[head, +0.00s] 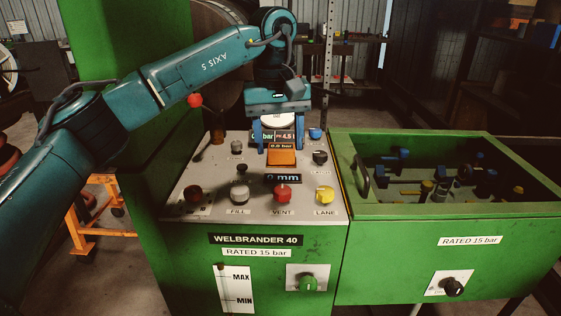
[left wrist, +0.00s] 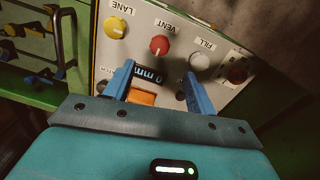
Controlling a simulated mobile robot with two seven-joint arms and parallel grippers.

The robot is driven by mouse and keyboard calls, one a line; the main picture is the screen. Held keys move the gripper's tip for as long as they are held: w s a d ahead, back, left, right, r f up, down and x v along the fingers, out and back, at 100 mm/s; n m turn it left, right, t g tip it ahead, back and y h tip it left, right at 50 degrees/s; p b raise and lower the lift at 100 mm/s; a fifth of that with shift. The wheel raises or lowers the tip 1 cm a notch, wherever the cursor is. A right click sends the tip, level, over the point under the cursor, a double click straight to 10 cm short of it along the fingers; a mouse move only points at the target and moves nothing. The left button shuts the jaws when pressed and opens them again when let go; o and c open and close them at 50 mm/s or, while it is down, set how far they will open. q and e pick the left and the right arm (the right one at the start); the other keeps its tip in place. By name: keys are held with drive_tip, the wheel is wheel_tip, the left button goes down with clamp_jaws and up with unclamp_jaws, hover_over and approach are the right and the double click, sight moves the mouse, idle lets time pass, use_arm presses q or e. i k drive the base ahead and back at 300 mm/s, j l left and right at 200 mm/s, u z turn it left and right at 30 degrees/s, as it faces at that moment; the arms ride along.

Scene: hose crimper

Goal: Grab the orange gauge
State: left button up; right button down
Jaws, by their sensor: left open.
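My left gripper (head: 281,150) points down over the panel. Its two blue fingers are open, one on each side of the orange gauge in the head view. In the left wrist view the gauge lies between the fingers (left wrist: 160,72), nearer the left one. Contact cannot be told. My right gripper is not in view.
A blue "0 mm" display (head: 284,178) sits just in front of the gauge. Red (head: 282,193), yellow (head: 324,194) and grey (head: 240,193) knobs line the panel front. A red-balled lever (head: 195,100) rises at left. A green bin (head: 450,210) with several fittings stands right.

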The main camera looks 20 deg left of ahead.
sight(278, 153)
drive_tip(key=k+l, duration=0.2)
drive_tip(key=k, duration=0.3)
drive_tip(key=k+l, duration=0.25)
drive_tip(key=k, duration=0.2)
